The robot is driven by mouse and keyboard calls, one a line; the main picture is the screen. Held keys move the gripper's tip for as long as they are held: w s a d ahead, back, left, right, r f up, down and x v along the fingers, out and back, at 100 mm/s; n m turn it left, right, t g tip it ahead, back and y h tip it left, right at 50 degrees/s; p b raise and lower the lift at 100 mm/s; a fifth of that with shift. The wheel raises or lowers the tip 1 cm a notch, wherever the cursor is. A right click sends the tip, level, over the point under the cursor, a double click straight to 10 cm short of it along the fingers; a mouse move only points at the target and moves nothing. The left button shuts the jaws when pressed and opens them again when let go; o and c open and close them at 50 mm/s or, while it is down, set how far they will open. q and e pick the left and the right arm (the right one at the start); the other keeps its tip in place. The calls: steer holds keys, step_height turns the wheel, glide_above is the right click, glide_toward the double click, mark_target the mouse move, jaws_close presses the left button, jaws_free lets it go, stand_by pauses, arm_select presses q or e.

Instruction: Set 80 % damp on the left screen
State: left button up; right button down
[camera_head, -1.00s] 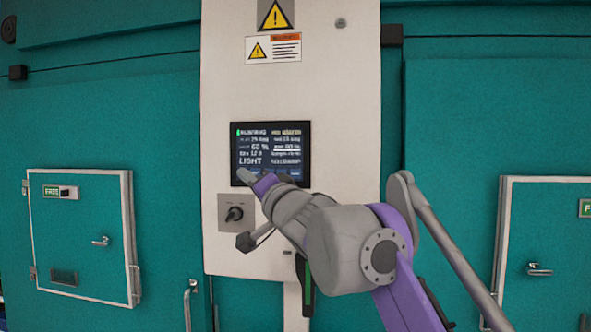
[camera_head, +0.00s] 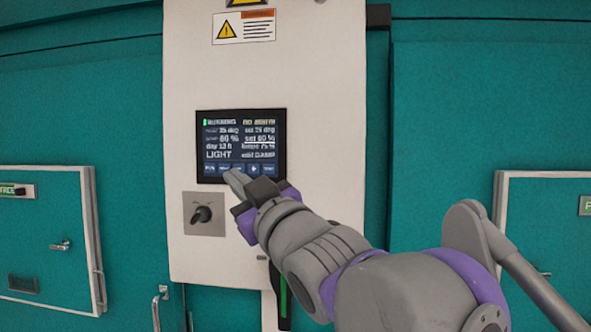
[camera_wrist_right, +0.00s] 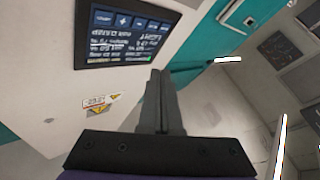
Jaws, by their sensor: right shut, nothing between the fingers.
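The dark screen (camera_head: 240,130) is set in a pale upright panel. It shows two columns of text, including 60 % at left, set 60 % at right and LIGHT, above a bottom row of blue buttons. My right gripper (camera_head: 234,178) is shut and empty. Its fingertips appear over the bottom row, left of the screen's middle, hiding part of it; I cannot tell whether they touch. In the right wrist view, the shut fingers (camera_wrist_right: 160,78) point up the picture, below the screen (camera_wrist_right: 125,40). My left gripper is not in view.
A rotary knob (camera_head: 202,214) sits on the panel below the screen. A warning label (camera_head: 244,28) is above it. White-framed doors in teal walls stand at left (camera_head: 45,235) and right (camera_head: 560,245). A door handle (camera_head: 158,300) is at lower left.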

mark_target(252, 174)
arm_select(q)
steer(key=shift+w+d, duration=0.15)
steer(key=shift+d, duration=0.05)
arm_select(e)
steer(key=shift+s+n, duration=0.2)
steer(key=shift+n, duration=0.1)
steer(key=w, duration=0.8)
steer(key=shift+w+d+r+p, duration=0.15)
steer(key=shift+d+p, duration=0.05)
steer(key=shift+p, duration=0.1)
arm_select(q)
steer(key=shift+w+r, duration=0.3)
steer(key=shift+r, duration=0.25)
arm_select(e)
steer(key=shift+w, duration=0.35)
steer(key=shift+s, duration=0.15)
